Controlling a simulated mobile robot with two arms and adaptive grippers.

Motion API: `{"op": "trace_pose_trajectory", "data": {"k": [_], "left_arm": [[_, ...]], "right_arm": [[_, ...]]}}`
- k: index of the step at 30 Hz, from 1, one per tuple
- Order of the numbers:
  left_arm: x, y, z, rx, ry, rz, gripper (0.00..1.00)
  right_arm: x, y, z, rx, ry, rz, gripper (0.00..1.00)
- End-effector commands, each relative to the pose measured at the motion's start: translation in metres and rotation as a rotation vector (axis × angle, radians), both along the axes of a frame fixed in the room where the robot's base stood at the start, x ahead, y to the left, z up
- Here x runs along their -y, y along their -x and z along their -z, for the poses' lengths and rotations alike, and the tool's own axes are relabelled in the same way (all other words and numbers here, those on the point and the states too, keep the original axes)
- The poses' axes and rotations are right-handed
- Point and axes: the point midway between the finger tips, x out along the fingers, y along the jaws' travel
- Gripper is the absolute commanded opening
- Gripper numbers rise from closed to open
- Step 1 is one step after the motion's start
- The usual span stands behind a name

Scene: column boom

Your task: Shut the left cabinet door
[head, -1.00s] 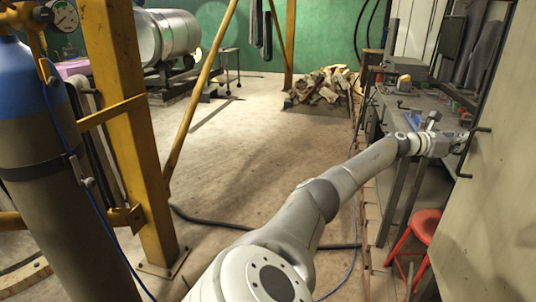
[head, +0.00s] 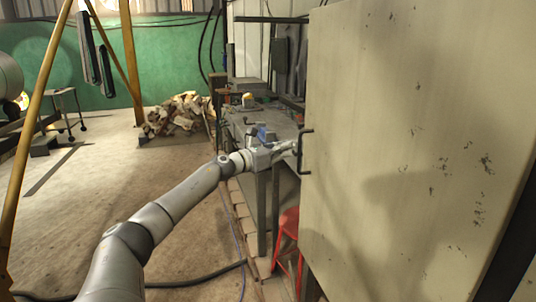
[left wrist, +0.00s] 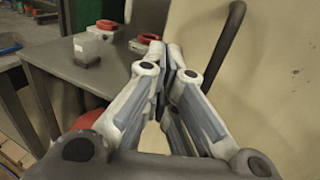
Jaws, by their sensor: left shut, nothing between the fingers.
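The cream cabinet door (head: 400,130), scuffed with dark marks, fills the right side of the head view. I cannot tell exactly how far it stands open. Its black bar handle (head: 304,152) is at its left edge; the handle also shows as a dark curved bar in the left wrist view (left wrist: 224,45). My left gripper (head: 294,147) is at the handle, just left of it in the head view. In the left wrist view its fingers (left wrist: 180,65) are shut and empty, left of the bar. Contact with the handle cannot be made out. My right gripper is out of view.
A grey workbench (head: 240,122) with tools stands behind my left gripper. A red stool (head: 289,232) is below the door's left edge. A wood pile (head: 178,113) lies farther back. A dark hose (head: 190,285) crosses the floor; the floor at left is mostly clear.

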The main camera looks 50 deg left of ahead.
Motion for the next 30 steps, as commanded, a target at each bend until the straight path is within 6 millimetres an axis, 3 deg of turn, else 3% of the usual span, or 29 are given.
{"op": "trace_pose_trajectory", "data": {"k": [18,30], "left_arm": [[-0.005,0.046,0.003,-0.005,-0.001,-0.002,0.0],[-0.007,0.059,0.0,-0.002,-0.003,-0.002,0.0]], "right_arm": [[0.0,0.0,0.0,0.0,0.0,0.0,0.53],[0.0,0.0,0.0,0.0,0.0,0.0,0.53]]}}
